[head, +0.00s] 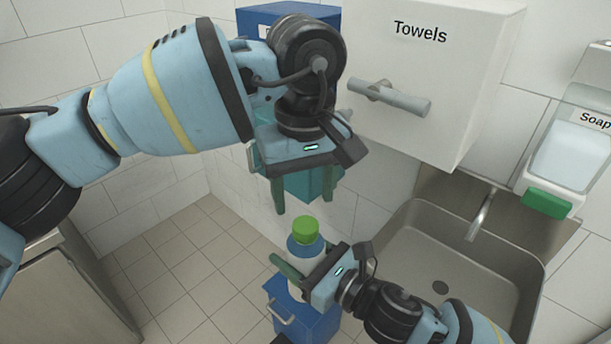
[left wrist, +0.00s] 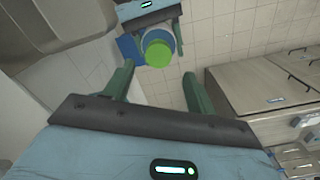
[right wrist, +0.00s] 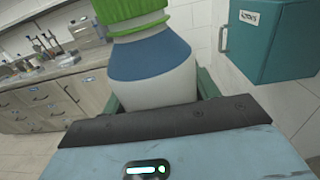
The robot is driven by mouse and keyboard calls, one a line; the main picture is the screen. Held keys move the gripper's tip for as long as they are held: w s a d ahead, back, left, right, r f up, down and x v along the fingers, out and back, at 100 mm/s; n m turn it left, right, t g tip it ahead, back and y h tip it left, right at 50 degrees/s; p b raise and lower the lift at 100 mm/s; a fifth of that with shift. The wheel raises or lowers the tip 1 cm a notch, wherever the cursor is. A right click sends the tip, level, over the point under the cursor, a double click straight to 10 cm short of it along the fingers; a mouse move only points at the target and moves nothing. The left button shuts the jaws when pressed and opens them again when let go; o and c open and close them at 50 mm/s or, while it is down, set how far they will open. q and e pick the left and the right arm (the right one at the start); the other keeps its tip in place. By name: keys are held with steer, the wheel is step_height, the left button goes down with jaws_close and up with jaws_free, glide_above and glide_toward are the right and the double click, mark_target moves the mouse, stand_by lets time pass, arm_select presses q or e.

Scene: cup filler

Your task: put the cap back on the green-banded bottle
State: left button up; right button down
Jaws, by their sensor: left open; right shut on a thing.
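The bottle (head: 299,252) has a white body and a blue shoulder. It stands upright in my right gripper (head: 298,266), whose fingers are shut around its body. A green cap (head: 305,229) sits on top of the bottle; in the right wrist view the cap (right wrist: 125,8) is cut off by the top edge, with a lighter green ring (right wrist: 138,27) under it. My left gripper (head: 304,206) is open and empty, its fingers pointing down just above the cap. In the left wrist view the cap (left wrist: 158,54) lies beyond and between the open fingertips.
A blue bin (head: 318,328) is below the bottle. A teal box (head: 322,183) is on the wall behind my left gripper. The towel dispenser (head: 430,90), steel sink (head: 400,245) and soap dispenser (head: 568,150) are to the right. Tiled floor (head: 200,270) is free at left.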

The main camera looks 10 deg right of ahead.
arm_select(q)
steer(key=n, duration=0.5)
steer(key=shift+r, duration=0.15)
steer(key=n, duration=0.3)
steer(key=shift+r, duration=0.1)
steer(key=n, duration=0.3)
steer(key=shift+r, duration=0.1)
steer(key=n, duration=0.5)
steer(key=shift+r, duration=0.2)
steer(key=n, duration=0.3)
steer(key=shift+r, duration=0.1)
steer(key=n, duration=0.4)
steer(key=shift+d+r+n, duration=0.1)
steer(key=shift+r+n, duration=0.05)
steer(key=shift+n, duration=0.25)
steer(key=n, duration=0.4)
steer(key=shift+r+n, duration=0.15)
steer(key=shift+n, duration=0.15)
steer(key=n, duration=0.4)
steer(key=shift+r, duration=0.1)
